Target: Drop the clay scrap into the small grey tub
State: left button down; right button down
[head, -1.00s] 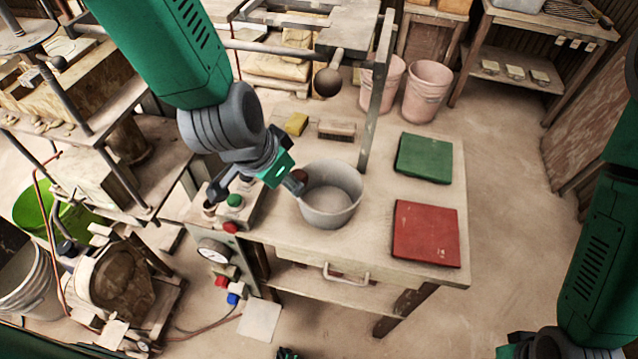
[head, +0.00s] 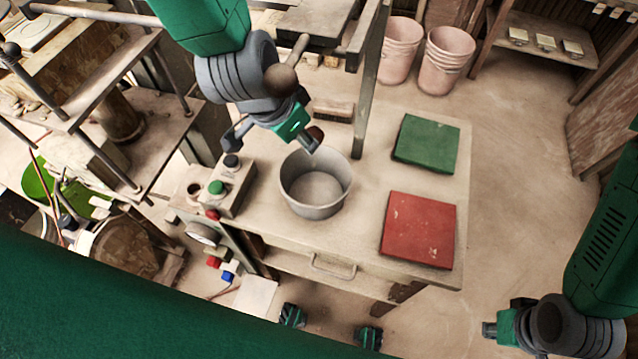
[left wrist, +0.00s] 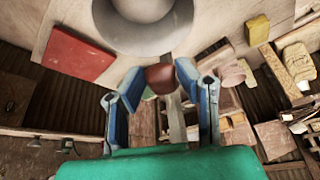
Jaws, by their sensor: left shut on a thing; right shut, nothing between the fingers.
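The small grey tub (head: 316,190) stands upright on the workbench and looks empty inside. It also shows at the top of the left wrist view (left wrist: 146,35). My left gripper (head: 303,128) is shut on the reddish-brown clay scrap (head: 316,134), near the tub's back rim in the head view. The left wrist view shows the scrap (left wrist: 160,78) between the blue fingertips, apart from the tub in the picture. My right gripper (head: 492,328) is shut and empty at the lower right, away from the bench.
A green slab (head: 427,143) and a red slab (head: 418,229) lie right of the tub on the bench (head: 340,240). A control box (head: 229,187) with buttons stands to its left. A brush (head: 333,111) and a metal post (head: 368,90) are behind it. Pink buckets (head: 448,60) stand on the floor.

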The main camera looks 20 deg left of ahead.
pick_arm(q)
jog(key=f+b, duration=0.1)
jog(key=f, duration=0.1)
jog(key=a+f+b, duration=0.1)
jog(key=f, duration=0.1)
jog(key=shift+s+a+f, duration=0.1)
jog(key=shift+f, duration=0.2)
jog(key=c, duration=1.1)
grip_release()
jog(key=shift+d, duration=0.35)
jog(key=shift+d+r, duration=0.1)
jog(key=shift+d, duration=0.15)
jog(key=v, duration=1.1)
jog(key=shift+r, duration=0.45)
jog(key=shift+a, duration=0.25)
